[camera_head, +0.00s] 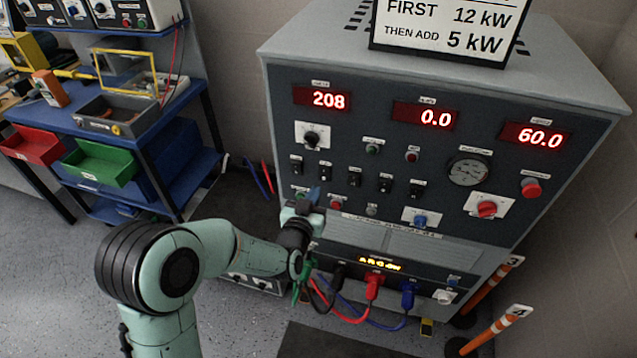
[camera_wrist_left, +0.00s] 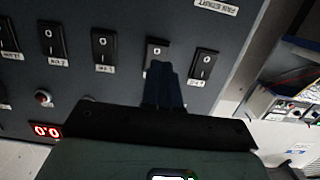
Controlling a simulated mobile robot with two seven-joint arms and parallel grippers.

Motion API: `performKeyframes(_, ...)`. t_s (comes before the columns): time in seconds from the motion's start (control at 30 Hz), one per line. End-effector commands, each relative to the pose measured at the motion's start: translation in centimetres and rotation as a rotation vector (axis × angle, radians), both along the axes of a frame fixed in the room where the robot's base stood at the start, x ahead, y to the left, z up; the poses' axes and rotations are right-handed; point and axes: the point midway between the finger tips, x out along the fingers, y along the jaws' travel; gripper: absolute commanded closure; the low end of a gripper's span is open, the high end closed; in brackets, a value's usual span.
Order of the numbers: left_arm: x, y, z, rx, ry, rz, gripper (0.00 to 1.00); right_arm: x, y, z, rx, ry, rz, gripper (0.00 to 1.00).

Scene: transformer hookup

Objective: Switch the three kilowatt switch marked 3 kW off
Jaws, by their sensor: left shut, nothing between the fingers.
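A row of several black rocker switches runs across the front panel of the grey cabinet (camera_head: 480,115). Their labels are too small or blurred to read, so I cannot tell for sure which is marked 3 kW. My left gripper (camera_head: 314,192) is shut and empty, just below the second switch from the left (camera_head: 325,171). In the left wrist view, my dark fingertips (camera_wrist_left: 160,66) overlap the lower part of a switch (camera_wrist_left: 157,50), hiding it and its label. I cannot tell whether they touch it. Its rocker position is unclear. My right gripper is out of view.
Neighbouring switches (camera_wrist_left: 203,65) and (camera_wrist_left: 103,45) sit close on both sides. Displays on the cabinet read 208 (camera_head: 323,99), 0.0 (camera_head: 425,117) and 60.0 (camera_head: 537,136). Coloured cables (camera_head: 374,290) plug in below. A blue workbench (camera_head: 165,125) stands left.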

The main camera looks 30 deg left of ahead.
Motion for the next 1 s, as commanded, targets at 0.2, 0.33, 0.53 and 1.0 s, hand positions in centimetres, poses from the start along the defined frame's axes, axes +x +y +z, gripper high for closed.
performKeyframes(0.2, 3.1, 0.8, -0.4, 0.002, 0.001, 0.000, 1.00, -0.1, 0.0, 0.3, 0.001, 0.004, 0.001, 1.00)
performKeyframes(0.33, 3.9, 1.0, -0.5, 0.001, 0.000, 0.000, 1.00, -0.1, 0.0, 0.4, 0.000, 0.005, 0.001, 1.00)
performKeyframes(0.53, 4.1, 1.0, -0.5, 0.000, 0.001, 0.000, 1.00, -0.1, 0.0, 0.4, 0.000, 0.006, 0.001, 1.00)
performKeyframes(1.0, 4.6, 1.2, -1.4, 0.016, -0.068, 0.000, 1.00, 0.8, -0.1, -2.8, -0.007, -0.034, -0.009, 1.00)
